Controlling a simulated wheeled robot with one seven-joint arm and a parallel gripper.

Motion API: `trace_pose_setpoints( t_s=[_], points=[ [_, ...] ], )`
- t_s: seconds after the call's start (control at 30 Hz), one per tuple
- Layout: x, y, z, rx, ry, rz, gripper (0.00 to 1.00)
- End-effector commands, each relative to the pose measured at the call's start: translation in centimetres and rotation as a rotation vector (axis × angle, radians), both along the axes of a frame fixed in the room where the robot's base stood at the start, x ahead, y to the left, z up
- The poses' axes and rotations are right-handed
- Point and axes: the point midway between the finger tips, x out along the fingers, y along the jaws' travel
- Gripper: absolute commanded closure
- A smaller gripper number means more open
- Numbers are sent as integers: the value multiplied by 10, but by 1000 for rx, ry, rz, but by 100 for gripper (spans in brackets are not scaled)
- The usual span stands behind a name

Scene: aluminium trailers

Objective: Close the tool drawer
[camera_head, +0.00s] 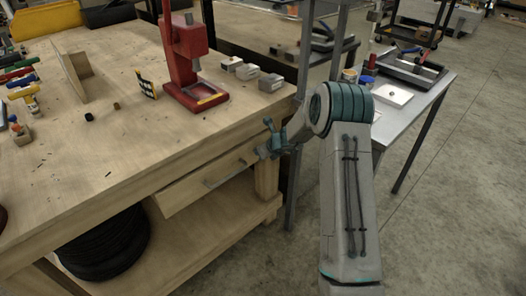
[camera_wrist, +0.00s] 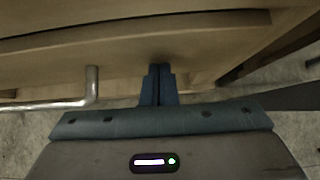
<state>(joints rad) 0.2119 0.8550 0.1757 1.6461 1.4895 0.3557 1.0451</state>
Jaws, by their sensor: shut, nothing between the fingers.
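The tool drawer (camera_head: 190,192) is a pale wooden drawer under the front edge of the workbench, with a metal bar handle (camera_head: 225,174). Its front seems to stand out a little from the bench; how far is hard to tell. In the wrist view the drawer front (camera_wrist: 120,62) spans the upper part, with the handle (camera_wrist: 92,88) at left. My gripper (camera_head: 270,138) is at the drawer's right end, near the bench corner. In the wrist view my gripper (camera_wrist: 159,72) is shut and empty, right of the handle. Its fingertips are at the wooden front; contact is unclear.
The workbench (camera_head: 110,150) carries a red press (camera_head: 187,65) and small blocks. A tyre (camera_head: 105,245) lies on its lower shelf. A metal post (camera_head: 300,100) stands close behind my gripper. A grey side table (camera_head: 420,100) with trays is at right. Open floor lies at far right.

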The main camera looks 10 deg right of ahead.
Motion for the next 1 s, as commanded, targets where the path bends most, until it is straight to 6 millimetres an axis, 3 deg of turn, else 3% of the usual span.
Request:
trace_pose_setpoints(
  t_s=[0.03,0.27,0.5,0.8,1.0],
  points=[
    [4,7,5,6,-12,8,100],
    [2,7,5,8,-14,12,100],
    [-23,-18,0,3,-9,6,100],
    [-61,-47,50,-1,-7,3,100],
    [-77,-57,68,0,-5,4,100]
  ],
)
